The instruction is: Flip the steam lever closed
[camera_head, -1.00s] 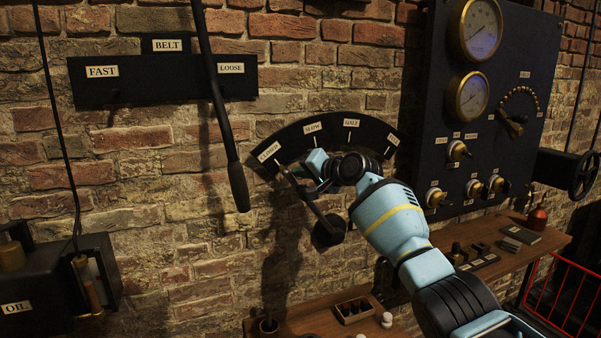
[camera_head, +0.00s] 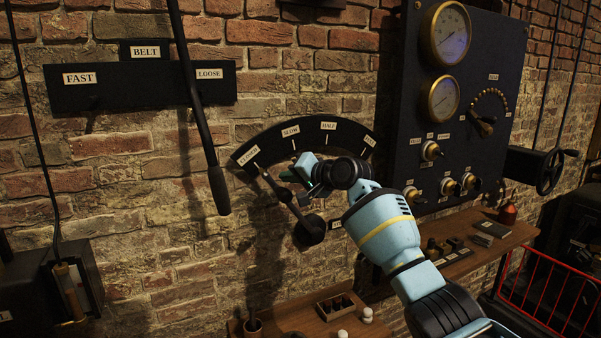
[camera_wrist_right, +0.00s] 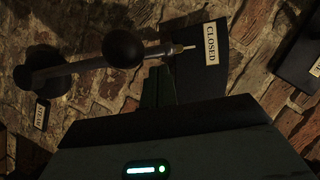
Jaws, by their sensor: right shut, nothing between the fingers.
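The steam lever (camera_head: 273,183) is a thin metal arm on a round dark pivot (camera_head: 310,230), with a dark ball knob (camera_wrist_right: 123,47). Its tip points up-left at the CLOSED label (camera_head: 248,157) on the black curved dial plate (camera_head: 355,137). The wrist view also shows the tip beside the CLOSED label (camera_wrist_right: 211,44). My right gripper (camera_head: 298,176) is shut and empty, just right of the lever in the head view. I cannot tell whether it touches the lever. My left gripper is not in view.
A long dark belt lever (camera_head: 203,125) hangs left of the dial. A black gauge panel (camera_head: 405,150) stands to the right. A wooden shelf (camera_head: 300,318) with small objects lies below. A red wire basket (camera_head: 550,285) is at lower right.

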